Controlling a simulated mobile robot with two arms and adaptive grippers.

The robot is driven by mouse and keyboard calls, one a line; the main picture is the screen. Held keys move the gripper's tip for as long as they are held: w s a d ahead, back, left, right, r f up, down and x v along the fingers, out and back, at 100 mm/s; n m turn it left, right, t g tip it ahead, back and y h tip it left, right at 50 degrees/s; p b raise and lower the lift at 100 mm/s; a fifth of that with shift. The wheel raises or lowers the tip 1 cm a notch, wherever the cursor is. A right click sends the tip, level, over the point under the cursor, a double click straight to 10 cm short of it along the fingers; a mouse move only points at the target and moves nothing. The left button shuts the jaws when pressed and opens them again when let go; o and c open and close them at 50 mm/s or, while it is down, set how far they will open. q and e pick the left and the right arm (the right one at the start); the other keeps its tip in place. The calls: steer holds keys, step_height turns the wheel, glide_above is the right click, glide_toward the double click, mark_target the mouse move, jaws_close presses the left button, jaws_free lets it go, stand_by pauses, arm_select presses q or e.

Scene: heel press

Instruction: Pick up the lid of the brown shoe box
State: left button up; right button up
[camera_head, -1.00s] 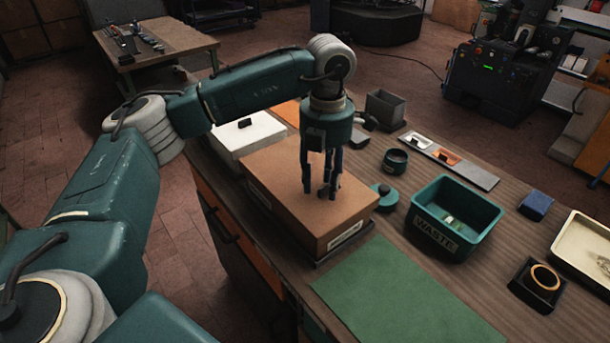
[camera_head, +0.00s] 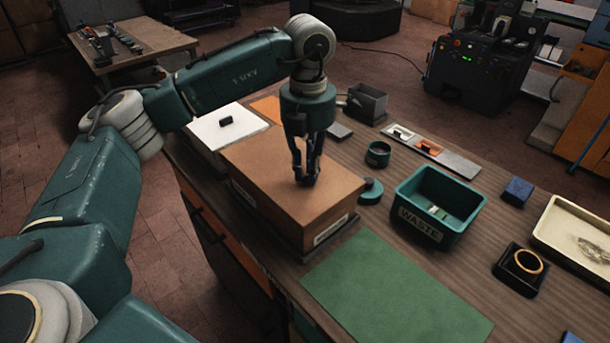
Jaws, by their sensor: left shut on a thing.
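The brown shoe box (camera_head: 275,212) stands on the wooden workbench with a white label on its near end. Its flat brown lid (camera_head: 258,160) sits on top; I see no clear gap between lid and box. My left gripper (camera_head: 305,182) points straight down at the middle of the lid. Its fingers are shut on the lid's grip, which they hide. My right gripper is not in view.
A white box (camera_head: 205,132) with a black knob stands behind the brown box. A green mat (camera_head: 395,290) lies in front. A round teal-lidded piece (camera_head: 371,191), a dark pot (camera_head: 378,154) and a green waste bin (camera_head: 424,222) stand to the right.

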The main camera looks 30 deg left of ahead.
arm_select(q)
step_height(320, 180, up, 6)
steer(key=shift+w+r+b, duration=0.1)
steer(key=shift+r+b, duration=0.1)
steer(key=shift+b, duration=0.4)
step_height(320, 180, up, 12)
steer(key=p, duration=0.2)
steer(key=shift+f+p, duration=0.25)
steer(key=shift+p, duration=0.05)
